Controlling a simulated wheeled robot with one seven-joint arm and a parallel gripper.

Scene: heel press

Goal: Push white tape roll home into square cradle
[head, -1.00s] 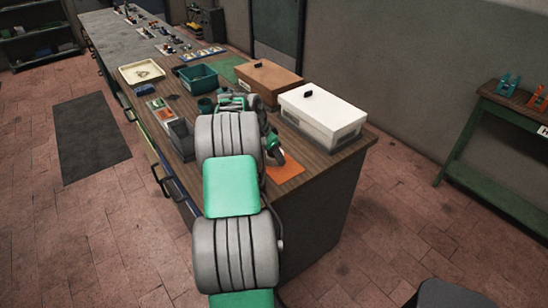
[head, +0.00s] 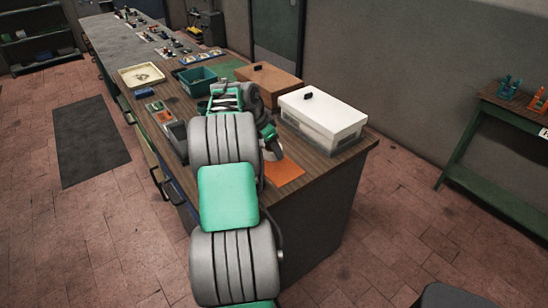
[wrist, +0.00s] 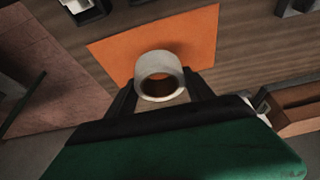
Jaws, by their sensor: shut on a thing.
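The white tape roll (wrist: 147,63) is between the two dark fingers of my gripper (wrist: 160,78) in the wrist view, its round opening facing the camera. My gripper is shut on the roll, above an orange sheet (wrist: 110,48). In the head view my gripper (head: 271,150) is at the near end of the bench, beside the orange sheet (head: 287,175); the roll is too small there to make out clearly. A grey block-like holder (wrist: 83,12) is cut off at the top of the wrist view; I cannot tell whether it is the square cradle.
A white lidded box (head: 325,115) stands right of my gripper, with a brown box (head: 268,80) behind it. A teal bin (head: 196,80) and a cream tray (head: 141,76) stand farther along the wooden bench (head: 325,165). My arm hides part of the bench.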

